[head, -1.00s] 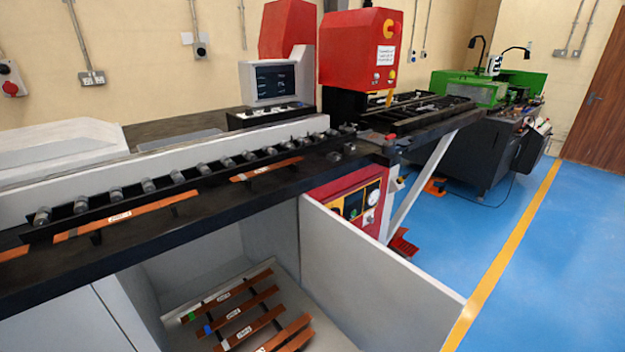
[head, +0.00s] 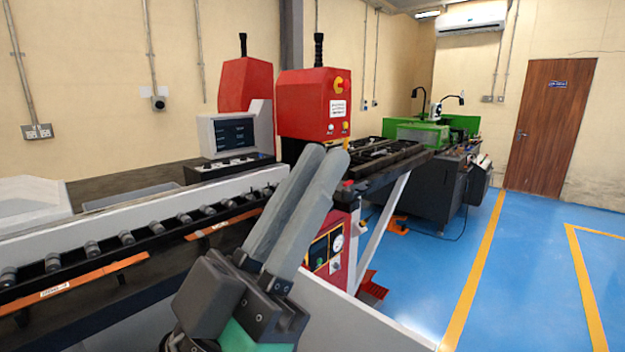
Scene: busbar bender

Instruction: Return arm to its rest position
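My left gripper (head: 324,152) rises from the bottom of the head view, its two long grey fingers pointing up and slightly right. The fingers lie side by side with no clear gap and nothing visible between them. It looks shut and empty. It stands in front of the red busbar bender (head: 312,100) and hides part of the bench behind it. My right gripper is not in view.
Copper bars (head: 85,277) lie along the black roller bench (head: 160,265) at left. A monitor (head: 235,131) stands behind it. A green machine (head: 425,132) is farther back. Blue floor (head: 520,270) at right is open, up to a brown door (head: 540,125).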

